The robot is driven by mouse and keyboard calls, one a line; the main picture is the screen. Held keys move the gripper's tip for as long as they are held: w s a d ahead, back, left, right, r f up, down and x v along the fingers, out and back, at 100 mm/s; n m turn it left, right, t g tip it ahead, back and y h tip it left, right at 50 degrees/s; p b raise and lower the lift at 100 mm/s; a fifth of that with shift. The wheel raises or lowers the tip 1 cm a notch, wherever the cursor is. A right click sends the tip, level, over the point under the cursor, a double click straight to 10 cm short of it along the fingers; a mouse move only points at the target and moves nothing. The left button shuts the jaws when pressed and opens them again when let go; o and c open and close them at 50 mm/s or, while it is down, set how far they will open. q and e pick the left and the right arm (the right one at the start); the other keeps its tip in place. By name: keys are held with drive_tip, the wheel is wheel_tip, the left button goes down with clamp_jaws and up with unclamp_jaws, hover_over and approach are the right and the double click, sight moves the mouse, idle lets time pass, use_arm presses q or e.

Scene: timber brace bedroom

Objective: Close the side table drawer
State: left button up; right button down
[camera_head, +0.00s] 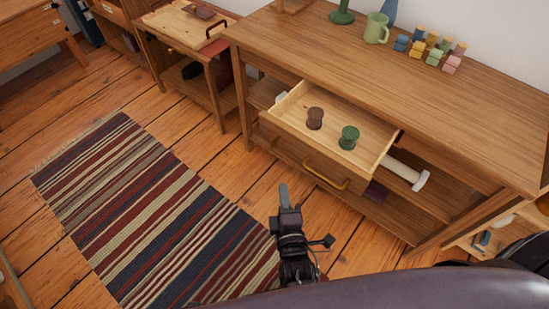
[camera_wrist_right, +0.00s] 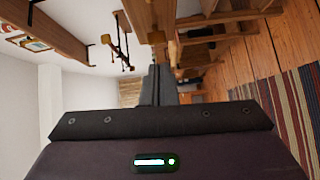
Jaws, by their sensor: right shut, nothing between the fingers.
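The side table (camera_head: 400,65) stands at the upper right in the head view. Its drawer (camera_head: 300,155) is pulled open and sticks out towards me, with a brass handle (camera_head: 325,175) on its front. A brown spool (camera_head: 315,118) and a green spool (camera_head: 349,137) stand inside the drawer. My right gripper (camera_head: 284,196) is shut and empty, in front of the drawer and apart from it, below and left of the handle. In the wrist view its fingers (camera_wrist_right: 158,85) are together with nothing between them. My left gripper is not in view.
A green mug (camera_head: 376,28) and several coloured blocks (camera_head: 430,48) stand on the tabletop. A white roll (camera_head: 406,173) lies on the shelf right of the drawer. A striped rug (camera_head: 150,215) covers the floor at left. A smaller table (camera_head: 185,25) stands behind.

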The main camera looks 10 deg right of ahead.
drive_tip(key=shift+n+t, duration=0.3)
drive_tip(key=shift+t, duration=0.1)
drive_tip(key=w+d, duration=0.1)
drive_tip(key=w, duration=0.3)
drive_tip(key=w+d+r, duration=0.1)
drive_tip(key=w, duration=0.3)
drive_tip(key=w+d+r, duration=0.1)
drive_tip(key=w, duration=0.3)
drive_tip(key=shift+d+r+b, duration=0.15)
drive_tip(key=shift+d+b, duration=0.05)
drive_tip(key=shift+b, duration=0.15)
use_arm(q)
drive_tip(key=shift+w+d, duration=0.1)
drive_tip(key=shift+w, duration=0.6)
use_arm(e)
drive_tip(key=shift+w+d, duration=0.35)
drive_tip(key=shift+d, duration=0.05)
